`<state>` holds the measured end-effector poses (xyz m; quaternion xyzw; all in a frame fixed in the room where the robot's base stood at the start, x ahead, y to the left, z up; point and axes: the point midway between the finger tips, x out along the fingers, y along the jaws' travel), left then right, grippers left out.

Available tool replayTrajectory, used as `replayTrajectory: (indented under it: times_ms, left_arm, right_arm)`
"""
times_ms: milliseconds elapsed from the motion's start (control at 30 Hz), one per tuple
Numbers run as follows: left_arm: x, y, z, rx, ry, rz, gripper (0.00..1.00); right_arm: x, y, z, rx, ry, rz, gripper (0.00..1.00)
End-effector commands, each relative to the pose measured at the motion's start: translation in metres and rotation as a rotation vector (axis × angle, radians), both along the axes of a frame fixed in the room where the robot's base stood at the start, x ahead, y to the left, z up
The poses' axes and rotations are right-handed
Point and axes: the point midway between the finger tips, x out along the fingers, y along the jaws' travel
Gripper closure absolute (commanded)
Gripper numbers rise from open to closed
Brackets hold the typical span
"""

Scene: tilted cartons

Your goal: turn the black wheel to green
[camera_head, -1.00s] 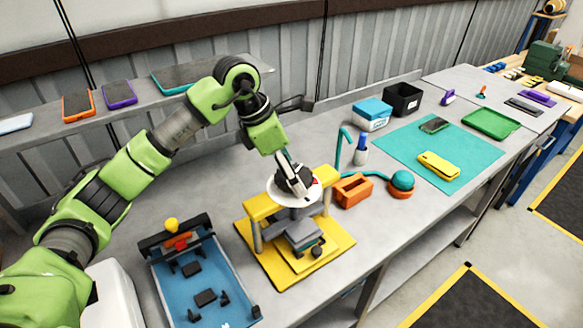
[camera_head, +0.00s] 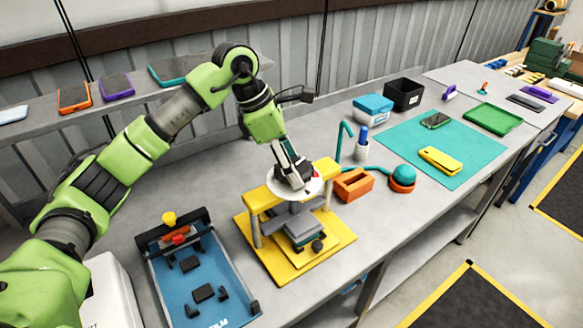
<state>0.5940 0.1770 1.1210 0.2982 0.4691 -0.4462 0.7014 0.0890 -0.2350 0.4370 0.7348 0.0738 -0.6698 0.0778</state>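A yellow press-like stand (camera_head: 262,202) stands on a yellow base plate on the grey bench. A white round dial (camera_head: 262,187) with a small red patch lies on its top bar. My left gripper (camera_head: 294,180) reaches down over the middle of the dial, where the black wheel would be. The gripper hides the wheel, and I cannot tell whether its fingers are closed on it. No green mark shows on the dial. A grey block with a small black knob (camera_head: 317,245) sits under the top bar. My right gripper is not in view.
A blue tray-like fixture (camera_head: 215,265) with a yellow knob stands to the left. Phones lie on the back shelf.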

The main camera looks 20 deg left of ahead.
Motion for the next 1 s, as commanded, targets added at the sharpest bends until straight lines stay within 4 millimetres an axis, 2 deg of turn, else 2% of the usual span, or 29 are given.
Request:
replayTrajectory:
  times_ms: [200,233,300,600,733,867,1000]
  left_arm:
    - [0.0,0.0,0.0,0.0,-0.001,-0.002,0.63]
    - [0.0,0.0,0.0,0.0,-0.001,-0.002,0.39]
    - [0.0,0.0,0.0,0.0,-0.001,-0.002,0.24]
    - [0.0,0.0,0.0,0.0,0.0,-0.001,0.24]
    - [-0.001,0.002,0.007,0.0,-0.002,-0.001,0.24]
    - [-0.003,0.01,0.026,0.001,-0.005,0.001,0.24]
    - [-0.008,0.02,0.055,0.0,-0.006,0.0,0.24]
  right_arm:
    - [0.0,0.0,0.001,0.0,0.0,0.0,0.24]
    - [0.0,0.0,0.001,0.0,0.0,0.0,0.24]
    - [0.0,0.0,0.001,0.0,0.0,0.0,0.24]
    - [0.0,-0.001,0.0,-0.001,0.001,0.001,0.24]
    - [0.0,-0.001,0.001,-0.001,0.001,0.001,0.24]
    - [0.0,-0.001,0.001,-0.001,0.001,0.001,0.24]
    - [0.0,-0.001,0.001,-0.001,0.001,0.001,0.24]
